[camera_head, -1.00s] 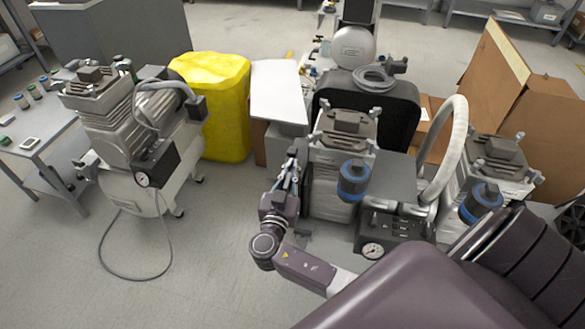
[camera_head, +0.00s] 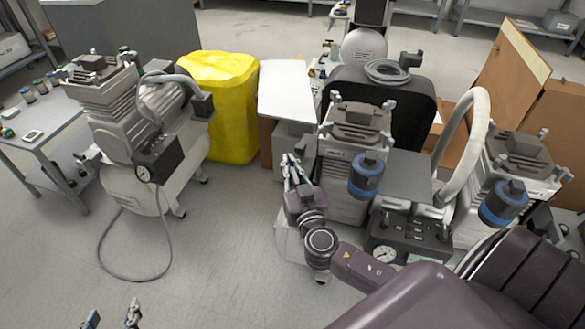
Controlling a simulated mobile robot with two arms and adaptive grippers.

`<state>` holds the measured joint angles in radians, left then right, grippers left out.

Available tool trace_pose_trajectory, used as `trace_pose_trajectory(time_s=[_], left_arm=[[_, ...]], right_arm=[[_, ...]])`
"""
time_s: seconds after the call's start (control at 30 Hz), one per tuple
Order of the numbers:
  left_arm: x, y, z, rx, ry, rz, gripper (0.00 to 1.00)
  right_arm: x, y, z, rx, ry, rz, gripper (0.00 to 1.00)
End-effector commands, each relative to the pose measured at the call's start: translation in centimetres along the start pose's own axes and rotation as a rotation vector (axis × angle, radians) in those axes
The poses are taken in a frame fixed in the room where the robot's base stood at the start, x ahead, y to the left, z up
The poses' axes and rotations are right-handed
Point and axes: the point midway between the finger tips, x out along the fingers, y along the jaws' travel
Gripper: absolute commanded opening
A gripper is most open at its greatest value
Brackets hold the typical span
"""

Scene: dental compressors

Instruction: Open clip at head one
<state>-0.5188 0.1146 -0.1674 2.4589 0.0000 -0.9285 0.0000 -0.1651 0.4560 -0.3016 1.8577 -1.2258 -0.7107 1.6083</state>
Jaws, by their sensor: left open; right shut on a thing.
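The middle compressor head (camera_head: 357,118) is grey and ribbed, with small pale clips at its top corners; a front left clip (camera_head: 325,128) shows. My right gripper (camera_head: 292,163) is just left of this head, pointing up and away from me. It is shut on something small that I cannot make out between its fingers. Another head (camera_head: 520,155) is at the right, and a third, on the left compressor (camera_head: 103,82), is at the left. Nothing visible labels which is head one. My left gripper (camera_head: 110,316) is open at the bottom left edge, mostly cut off.
A blue-ringed filter (camera_head: 366,176) and a gauge (camera_head: 385,255) are right of my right gripper. A yellow covered bin (camera_head: 222,105) and a white board (camera_head: 286,90) stand behind. Open floor lies at the lower left.

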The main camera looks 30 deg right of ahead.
Motion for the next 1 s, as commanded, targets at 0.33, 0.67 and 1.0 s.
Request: trace_pose_trajectory(time_s=[0.33,0.67,1.0], left_arm=[[-1.7,1.6,-12.3,-0.003,0.563,0.035,0.48],[-6.2,2.3,-18.1,-0.011,0.894,0.054,0.48],[-8.5,2.6,-19.8,-0.016,1.022,0.062,0.48]], right_arm=[[-0.1,-1.0,0.3,0.001,0.000,-0.183,0.00],[-0.3,-1.8,0.2,0.001,0.000,-0.346,0.00],[-0.6,-2.5,0.1,0.000,0.000,-0.477,0.00]])
